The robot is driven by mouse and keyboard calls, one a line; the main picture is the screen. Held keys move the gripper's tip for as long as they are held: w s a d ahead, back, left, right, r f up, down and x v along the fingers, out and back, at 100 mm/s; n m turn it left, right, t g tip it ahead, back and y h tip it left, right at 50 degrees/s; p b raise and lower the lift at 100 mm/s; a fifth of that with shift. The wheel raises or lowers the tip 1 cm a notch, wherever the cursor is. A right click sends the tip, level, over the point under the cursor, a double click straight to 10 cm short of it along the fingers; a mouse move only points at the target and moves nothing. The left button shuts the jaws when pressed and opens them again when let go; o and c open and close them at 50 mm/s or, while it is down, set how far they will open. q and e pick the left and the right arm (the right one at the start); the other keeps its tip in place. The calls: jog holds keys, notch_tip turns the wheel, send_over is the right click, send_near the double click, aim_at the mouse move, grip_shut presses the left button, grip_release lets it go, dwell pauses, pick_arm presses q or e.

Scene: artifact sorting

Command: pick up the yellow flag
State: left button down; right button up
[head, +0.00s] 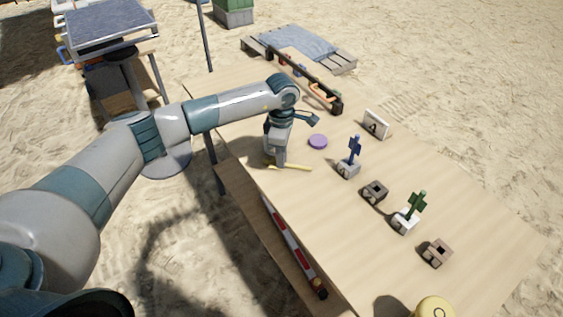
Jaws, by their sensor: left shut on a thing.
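My left gripper (273,163) points down over the left edge of the wooden table (470,220). It is shut on a thin, pale yellow piece, which I take to be the yellow flag (293,168). The piece lies low, at or just above the tabletop, and sticks out to the right of the fingers. The fingers hide part of it. A blue flag (355,147) and a green flag (417,204) stand upright in light blocks to the right. My right gripper is not in view.
Two dark blocks with empty square holes (375,191) (437,252) stand near the flags. A yellow round object (433,308) is at the bottom edge.

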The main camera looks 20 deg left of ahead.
pick_arm(q)
jog(key=shift+r, duration=0.1)
